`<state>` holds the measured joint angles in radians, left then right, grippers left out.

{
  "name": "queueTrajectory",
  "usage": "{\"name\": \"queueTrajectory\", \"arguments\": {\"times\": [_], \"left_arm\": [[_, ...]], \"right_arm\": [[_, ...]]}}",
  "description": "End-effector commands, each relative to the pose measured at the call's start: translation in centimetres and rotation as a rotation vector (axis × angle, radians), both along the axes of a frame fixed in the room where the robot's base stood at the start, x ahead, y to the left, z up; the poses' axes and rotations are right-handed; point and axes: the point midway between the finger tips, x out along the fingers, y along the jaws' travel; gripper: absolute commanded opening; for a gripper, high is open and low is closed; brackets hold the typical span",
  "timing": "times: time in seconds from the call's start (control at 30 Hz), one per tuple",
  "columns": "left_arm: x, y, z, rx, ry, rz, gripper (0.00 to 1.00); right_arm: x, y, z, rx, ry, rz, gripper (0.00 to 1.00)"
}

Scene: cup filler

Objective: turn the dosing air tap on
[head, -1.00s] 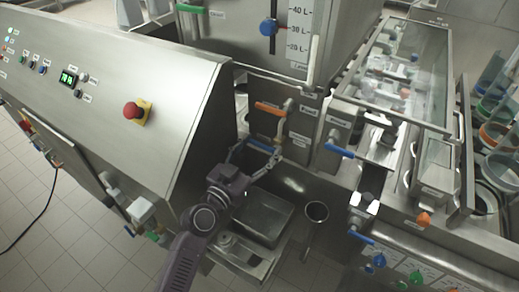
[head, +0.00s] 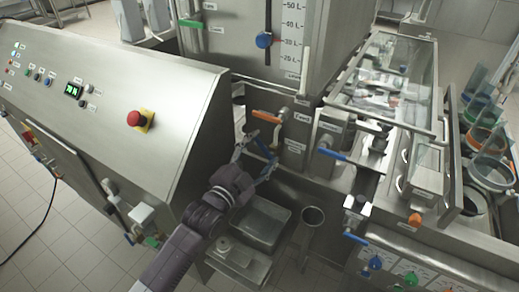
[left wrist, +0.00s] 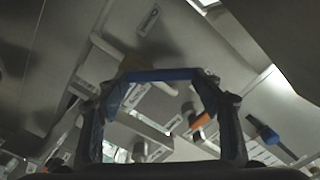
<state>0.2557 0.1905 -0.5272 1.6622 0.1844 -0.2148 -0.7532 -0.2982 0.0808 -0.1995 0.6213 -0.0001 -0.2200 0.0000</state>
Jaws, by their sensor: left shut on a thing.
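My left gripper (head: 257,158) is at a tap with a blue lever handle (head: 263,146), below an orange lever tap (head: 267,117) on the steel machine. Its two fingers lie on either side of the blue handle and are shut on it. In the left wrist view the blue handle (left wrist: 160,75) spans between the two fingers. The handle slants down to the right in the head view. The labels near the taps are too small to read, so I cannot tell which one names the dosing air tap. My right gripper is not in view.
Another blue lever (head: 332,154) is right of the held tap. A red emergency button (head: 135,118) is on the sloped control panel (head: 165,85) at left. A glass-covered section (head: 400,60) is at right.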

Motion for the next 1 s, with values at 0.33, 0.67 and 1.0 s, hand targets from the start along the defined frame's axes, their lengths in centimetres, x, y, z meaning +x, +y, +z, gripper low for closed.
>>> {"name": "queueTrajectory", "arguments": {"times": [0.33,0.67,1.0], "left_arm": [[-0.5,-0.9,0.4,0.286,-0.163,0.000,0.17],[-1.0,-1.6,0.4,0.502,-0.287,0.001,0.17],[-1.2,-2.0,0.3,0.611,-0.352,0.001,0.17]], "right_arm": [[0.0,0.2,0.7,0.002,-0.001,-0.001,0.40],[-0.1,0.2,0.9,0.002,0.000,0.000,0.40],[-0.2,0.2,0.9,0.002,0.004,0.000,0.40]]}}
